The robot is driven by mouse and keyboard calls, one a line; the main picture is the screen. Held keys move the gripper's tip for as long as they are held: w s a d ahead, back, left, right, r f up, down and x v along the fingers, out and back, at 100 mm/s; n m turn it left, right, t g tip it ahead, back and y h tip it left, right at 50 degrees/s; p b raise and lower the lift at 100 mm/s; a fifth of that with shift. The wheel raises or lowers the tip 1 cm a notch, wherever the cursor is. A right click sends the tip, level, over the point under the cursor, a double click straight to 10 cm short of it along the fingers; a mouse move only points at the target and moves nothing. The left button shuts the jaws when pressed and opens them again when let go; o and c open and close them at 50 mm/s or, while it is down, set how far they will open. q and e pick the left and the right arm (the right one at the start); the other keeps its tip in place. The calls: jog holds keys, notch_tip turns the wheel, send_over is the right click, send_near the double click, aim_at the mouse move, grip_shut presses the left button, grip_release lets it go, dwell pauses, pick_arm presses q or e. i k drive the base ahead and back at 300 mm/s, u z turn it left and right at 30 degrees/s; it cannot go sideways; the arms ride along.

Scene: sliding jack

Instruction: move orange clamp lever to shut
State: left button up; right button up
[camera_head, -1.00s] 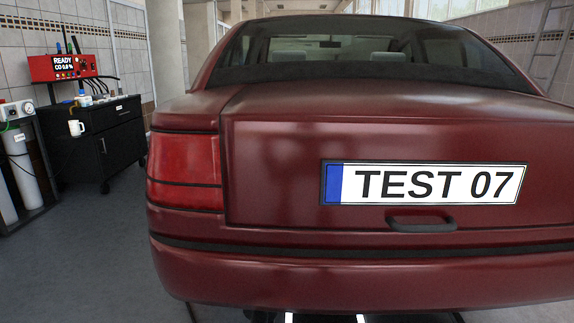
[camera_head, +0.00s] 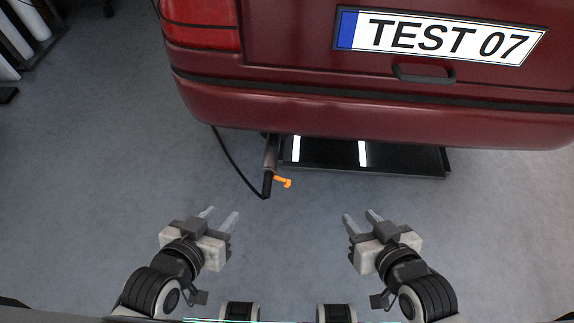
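The orange clamp lever (camera_head: 283,181) sticks out to the right from the end of a dark probe handle (camera_head: 268,180) under the car's rear bumper. A grey pipe (camera_head: 271,150) runs from the handle up under the bumper. My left gripper (camera_head: 221,216) is open and empty, below and left of the lever. My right gripper (camera_head: 361,218) is open and empty, below and right of it. Neither gripper touches the lever. Whether the clamp is shut cannot be told at this size.
The dark red car (camera_head: 290,95) with its number plate (camera_head: 437,37) fills the upper part. A black cable (camera_head: 228,160) curves from the handle up under the bumper. A black tray with white strips (camera_head: 400,158) lies under the car. The grey floor between the grippers is clear.

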aim_at(287, 182)
jog(key=u, duration=2.7)
jog(key=k, duration=2.25)
jog(key=z, duration=1.3)
